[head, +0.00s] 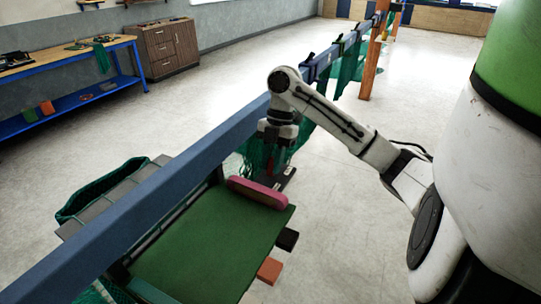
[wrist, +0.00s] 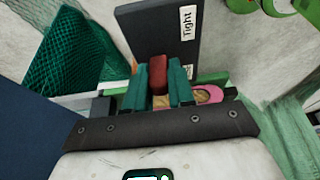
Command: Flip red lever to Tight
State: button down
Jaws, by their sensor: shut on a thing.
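The red lever (wrist: 158,70) stands between the teal fingers of my gripper (wrist: 159,84) in the wrist view. The fingers are shut on it. Behind it is a dark plate (wrist: 155,32) with a white "Tight" label (wrist: 188,22) near its upper right. A second label lower on the plate is mostly hidden by a finger. In the head view my gripper (head: 272,155) points down beside the blue beam, above the pink padded bar (head: 258,192). The dark plate (head: 286,180) shows just to its right; the lever is hard to make out there.
A long blue beam (head: 160,185) with green netting (head: 345,65) runs diagonally past my arm. A green panel (head: 205,250) lies below the pink bar, with black and orange blocks at its right edge. A blue workbench (head: 70,60) stands at the far left. The floor to the right is clear.

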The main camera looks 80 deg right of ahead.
jog(key=shift+d+f+t+y+p, duration=0.1)
jog(key=shift+d+t+y+p, duration=0.25)
jog(key=shift+y+p, duration=0.8)
jog(key=shift+f+y, duration=0.1)
jog(key=shift+y, duration=0.15)
jog(key=shift+s, duration=0.1)
jog(key=c, duration=1)
grip_release()
jog(key=shift+d, duration=0.1)
jog(key=shift+o, duration=0.2)
jog(key=b+v, duration=0.2)
jog(key=v, duration=0.8)
jog(key=shift+d+r, duration=0.25)
jog(key=shift+r, duration=0.05)
